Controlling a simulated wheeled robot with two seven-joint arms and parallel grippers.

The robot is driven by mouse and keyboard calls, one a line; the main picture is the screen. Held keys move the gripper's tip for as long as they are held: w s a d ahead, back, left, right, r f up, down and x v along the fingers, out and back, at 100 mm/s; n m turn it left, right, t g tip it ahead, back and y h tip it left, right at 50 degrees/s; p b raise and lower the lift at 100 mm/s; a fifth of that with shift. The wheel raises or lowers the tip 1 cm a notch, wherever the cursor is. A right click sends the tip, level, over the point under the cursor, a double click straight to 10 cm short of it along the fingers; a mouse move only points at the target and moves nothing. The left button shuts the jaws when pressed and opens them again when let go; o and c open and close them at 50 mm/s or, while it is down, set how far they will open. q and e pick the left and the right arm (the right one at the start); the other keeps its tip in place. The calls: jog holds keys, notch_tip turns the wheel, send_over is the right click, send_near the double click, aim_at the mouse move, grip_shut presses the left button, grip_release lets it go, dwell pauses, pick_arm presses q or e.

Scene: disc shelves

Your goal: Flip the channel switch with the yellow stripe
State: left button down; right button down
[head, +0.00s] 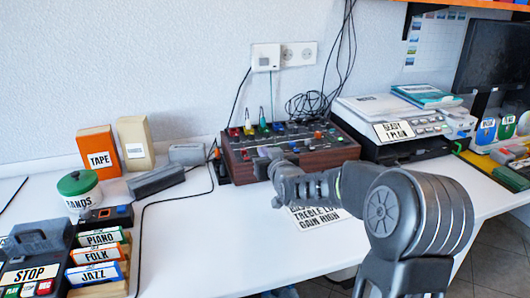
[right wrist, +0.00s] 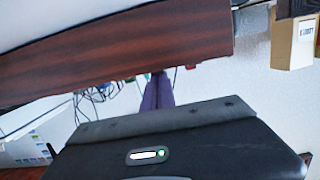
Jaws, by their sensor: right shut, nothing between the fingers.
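The mixer (head: 335,155), a dark box with wooden sides, stands on the white desk against the wall. Its top carries several small coloured parts and cables plugged in along the back. Too small to tell which switch has the yellow stripe; my arm may also hide part of the panel. My right gripper (head: 263,160) is at the mixer's front edge, shut and empty; contact cannot be told. In the right wrist view, my closed fingers (right wrist: 157,92) point at the mixer's wooden side (right wrist: 120,50), which fills the upper left. My left gripper is not in view.
A printer (head: 400,130) stands right of the mixer. A label sheet (head: 312,217) lies in front, partly under my arm. To the left are a TAPE box (head: 98,152), a green-lidded tin (head: 80,190) and a cassette rack (head: 100,255).

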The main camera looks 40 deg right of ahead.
jog(key=r, duration=0.1)
jog(key=r+p, duration=0.1)
jog(key=r, duration=0.1)
jog(key=r+p, duration=0.1)
jog(key=shift+w+d+r, duration=0.15)
jog(key=shift+w+r, duration=0.15)
jog(key=r+p+v, duration=0.1)
jog(key=v, duration=0.8)
jog(key=shift+s+r, duration=0.25)
jog(key=shift+r, duration=0.05)
